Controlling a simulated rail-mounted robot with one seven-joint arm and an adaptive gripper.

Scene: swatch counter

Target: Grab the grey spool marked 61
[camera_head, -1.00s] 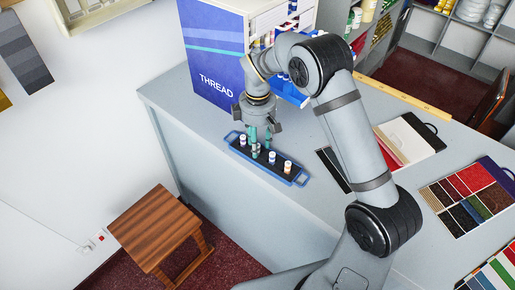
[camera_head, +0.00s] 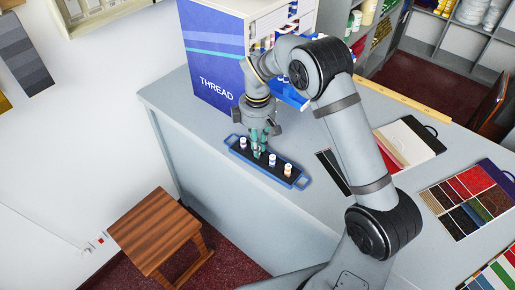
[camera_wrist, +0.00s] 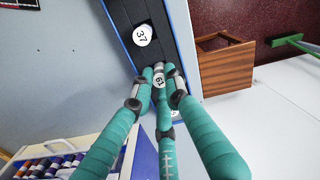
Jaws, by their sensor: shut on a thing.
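The spool marked 61 (camera_wrist: 159,82) shows its pale numbered top in the wrist view, between my green fingertips. My gripper (camera_wrist: 158,88) is shut on it, the fingers around its sides. In the head view my gripper (camera_head: 259,149) points down over the narrow black tray with a blue rim (camera_head: 299,184). The held spool is mostly hidden there by the fingers. I cannot tell whether it is clear of the tray. The tray also shows in the wrist view (camera_wrist: 181,37).
A spool marked 37 (camera_wrist: 142,35) stands in the tray. Other spools stand in the row, one at the left (camera_head: 243,142) and one at the right (camera_head: 288,170). The blue thread cabinet (camera_head: 211,55) stands close behind my gripper. A black-edged folder (camera_head: 408,139) lies to the right.

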